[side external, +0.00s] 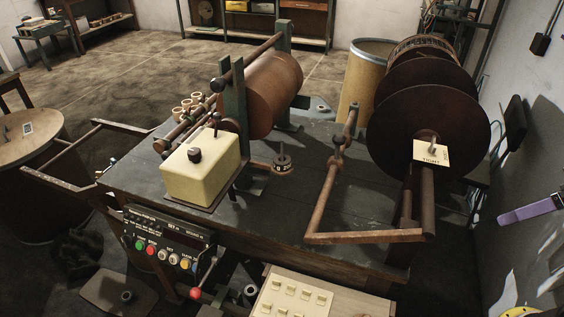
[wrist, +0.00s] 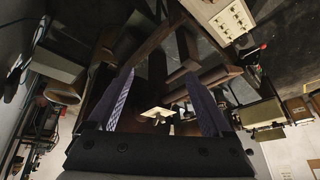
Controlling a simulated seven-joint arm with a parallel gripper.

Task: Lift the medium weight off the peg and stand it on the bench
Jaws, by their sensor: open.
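A small dark round weight (side external: 283,161) sits on an upright peg beside the roller frame in the side external view, with a pale-marked band at its lower part. I cannot read its size. My gripper (wrist: 157,82) is open, its two purple fingers spread apart in the wrist view with nothing held between them. One purple finger (side external: 531,211) enters at the right edge of the side external view, far to the right of the weight. I cannot make out the weight in the wrist view.
The dark bench top (side external: 270,215) has clear room in front of the peg. A cream box (side external: 200,172) stands left of the peg. A bent rusty arm (side external: 330,200) and a large reel (side external: 428,118) with a white card (side external: 432,153) stand to the right.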

